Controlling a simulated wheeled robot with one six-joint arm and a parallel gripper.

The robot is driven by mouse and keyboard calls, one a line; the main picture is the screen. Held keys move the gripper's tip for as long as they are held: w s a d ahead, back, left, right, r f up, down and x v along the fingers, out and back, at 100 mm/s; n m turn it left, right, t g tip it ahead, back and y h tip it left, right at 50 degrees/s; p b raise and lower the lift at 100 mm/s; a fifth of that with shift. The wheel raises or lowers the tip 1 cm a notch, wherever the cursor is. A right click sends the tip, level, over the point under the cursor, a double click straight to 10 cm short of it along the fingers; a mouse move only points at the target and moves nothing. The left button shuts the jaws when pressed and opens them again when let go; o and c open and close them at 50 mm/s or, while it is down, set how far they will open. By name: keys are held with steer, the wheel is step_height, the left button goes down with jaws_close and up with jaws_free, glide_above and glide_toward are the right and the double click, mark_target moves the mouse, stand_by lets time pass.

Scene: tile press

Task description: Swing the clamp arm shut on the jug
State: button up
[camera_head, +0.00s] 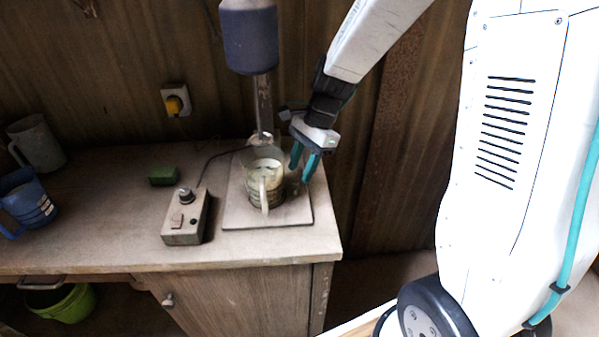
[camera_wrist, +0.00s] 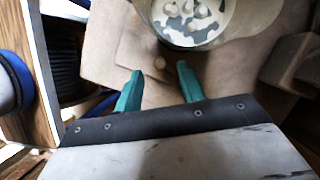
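The jug (camera_head: 266,181), clear with a pale handle toward the front, stands upright on the stand's base plate (camera_head: 236,208). In the wrist view the jug (camera_wrist: 206,38) is at the top, cut by the frame, with pale and dark patches inside. My gripper (camera_head: 300,174) is just right of the jug, pointing down, its teal fingers apart. The clamp arm is not clear in the head view.
A blue motor head (camera_head: 249,40) hangs on the post above the jug. A control box (camera_head: 184,219) with a cable and a green block (camera_head: 163,176) lie to the left. A blue mug (camera_head: 27,202) and a grey jug (camera_head: 37,145) stand far left.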

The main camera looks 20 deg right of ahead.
steer(key=v, duration=0.5)
steer(key=shift+d+r, duration=0.1)
steer(key=shift+r, duration=0.05)
steer(key=shift+c, duration=0.3)
steer(key=shift+d, duration=0.2)
steer(key=c, duration=0.6)
steer(key=d+m+y, duration=0.1)
steer(key=d, duration=0.2)
steer(key=s+d+r+m+t+y, duration=0.1)
steer(key=d, duration=0.2)
steer(key=d+m+y, duration=0.1)
steer(key=d, duration=0.2)
steer(key=shift+s+r+m+t, duration=0.2)
steer(key=shift+s+m+t, duration=0.1)
steer(key=shift+s, duration=0.1)
jaws_close()
steer(key=x, duration=1)
steer(key=shift+a, duration=0.2)
steer(key=a, duration=0.2)
steer(key=shift+w+a+f+y, duration=0.1)
steer(key=shift+a+f+y, duration=0.05)
steer(key=shift+a+y, duration=0.15)
steer(key=shift+w+a+f, duration=0.1)
steer(key=shift+a+f, duration=0.05)
steer(key=shift+a, duration=0.3)
